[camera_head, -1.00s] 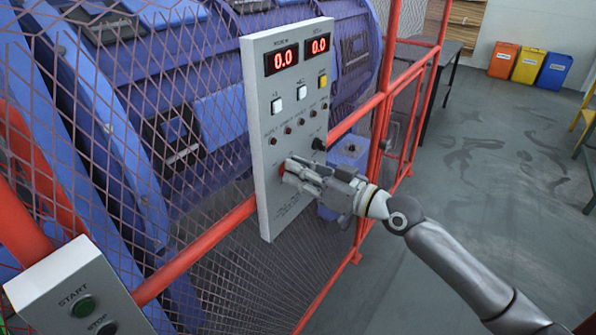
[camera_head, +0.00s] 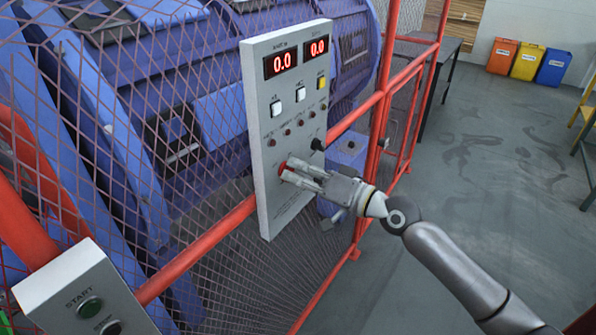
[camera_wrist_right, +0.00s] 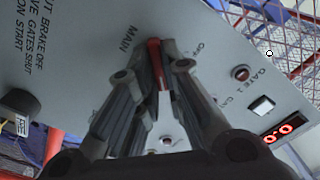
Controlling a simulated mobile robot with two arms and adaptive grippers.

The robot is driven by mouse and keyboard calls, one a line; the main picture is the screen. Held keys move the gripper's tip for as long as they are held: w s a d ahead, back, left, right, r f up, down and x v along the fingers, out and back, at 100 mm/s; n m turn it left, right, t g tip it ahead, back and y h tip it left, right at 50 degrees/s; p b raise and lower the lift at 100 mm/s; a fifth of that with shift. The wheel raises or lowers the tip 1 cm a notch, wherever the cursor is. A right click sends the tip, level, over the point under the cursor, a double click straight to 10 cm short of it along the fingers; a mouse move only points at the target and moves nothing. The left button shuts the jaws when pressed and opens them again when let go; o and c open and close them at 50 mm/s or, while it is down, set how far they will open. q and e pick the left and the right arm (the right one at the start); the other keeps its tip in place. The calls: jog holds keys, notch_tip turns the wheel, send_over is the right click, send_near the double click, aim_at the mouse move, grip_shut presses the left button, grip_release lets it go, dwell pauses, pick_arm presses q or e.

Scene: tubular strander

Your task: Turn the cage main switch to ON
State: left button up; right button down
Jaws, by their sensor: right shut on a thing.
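The cage main switch is a red handle (camera_head: 283,167) on the lower part of the grey control panel (camera_head: 262,150). In the right wrist view the red handle (camera_wrist_right: 154,58) stands between my fingertips, beside the printed word MAIN. My right gripper (camera_head: 288,172) is shut on the handle, its fingers pointing at the panel face. The fingers also show in the right wrist view (camera_wrist_right: 158,68) and hide part of the switch and its markings. I cannot read the switch position. My left gripper is not in view.
A black knob (camera_head: 317,144) sits just above right of my gripper. Two red displays (camera_head: 283,62) read 0.0. A START/STOP box (camera_head: 60,290) stands at lower left. A red-framed mesh fence (camera_head: 205,245) surrounds blue machinery.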

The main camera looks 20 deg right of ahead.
dwell(0.4)
jog(key=c, duration=1.5)
grip_release()
jog(key=shift+c, duration=0.2)
jog(key=v, duration=1.2)
jog(key=shift+d, duration=0.1)
